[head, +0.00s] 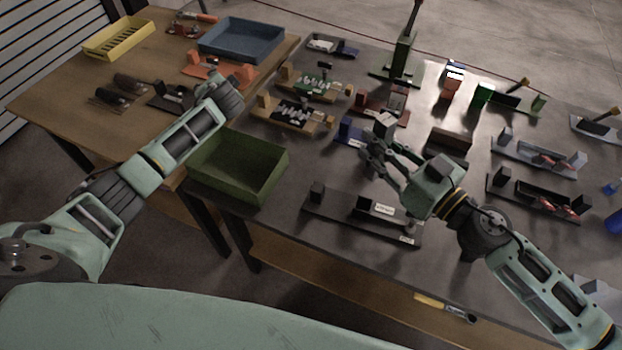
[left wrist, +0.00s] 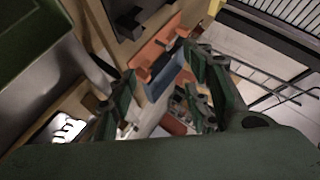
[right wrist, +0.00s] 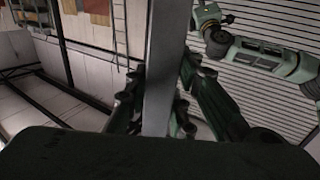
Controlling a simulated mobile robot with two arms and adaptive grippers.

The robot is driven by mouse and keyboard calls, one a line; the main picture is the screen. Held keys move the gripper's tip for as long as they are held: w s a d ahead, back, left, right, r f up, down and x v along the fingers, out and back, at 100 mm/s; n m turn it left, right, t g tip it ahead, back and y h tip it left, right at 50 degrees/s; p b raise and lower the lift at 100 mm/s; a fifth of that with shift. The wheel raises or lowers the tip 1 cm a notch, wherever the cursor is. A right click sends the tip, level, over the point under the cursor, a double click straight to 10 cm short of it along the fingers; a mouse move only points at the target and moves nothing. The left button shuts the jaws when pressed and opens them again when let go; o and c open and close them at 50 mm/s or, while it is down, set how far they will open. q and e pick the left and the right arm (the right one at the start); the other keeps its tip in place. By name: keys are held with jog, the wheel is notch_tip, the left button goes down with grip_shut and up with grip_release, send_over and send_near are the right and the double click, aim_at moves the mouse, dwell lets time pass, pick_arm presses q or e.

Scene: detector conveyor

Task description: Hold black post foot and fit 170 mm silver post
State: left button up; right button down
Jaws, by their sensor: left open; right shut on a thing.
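A silver-grey post stands between the fingers of my right gripper (head: 372,152), which is shut on it. In the right wrist view the silver post (right wrist: 162,65) runs up between the fingers (right wrist: 158,115). In the head view its end (head: 385,122) shows just above the fingers, over the dark table. My left gripper (left wrist: 165,85) is open and empty, above the wooden table's right part. Dark pieces (head: 130,83) lie on the wooden table, left of my left gripper. I cannot tell which one, if any, is the black post foot.
A green bin (head: 240,165) stands at the dark table's left edge, and a blue bin (head: 240,40) stands at the back.

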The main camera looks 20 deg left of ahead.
pick_arm(q)
jog(key=s+d+f+n+h, duration=0.2)
jog(key=s+d, duration=0.1)
jog(key=d, duration=0.8)
jog(key=n+g+h, duration=0.1)
jog(key=g+h, duration=0.3)
jog(key=h, duration=0.2)
send_near(316, 191)
jog(key=x, duration=1.1)
jog(key=shift+w+f, duration=0.2)
jog(key=shift+f, duration=0.1)
grip_shut()
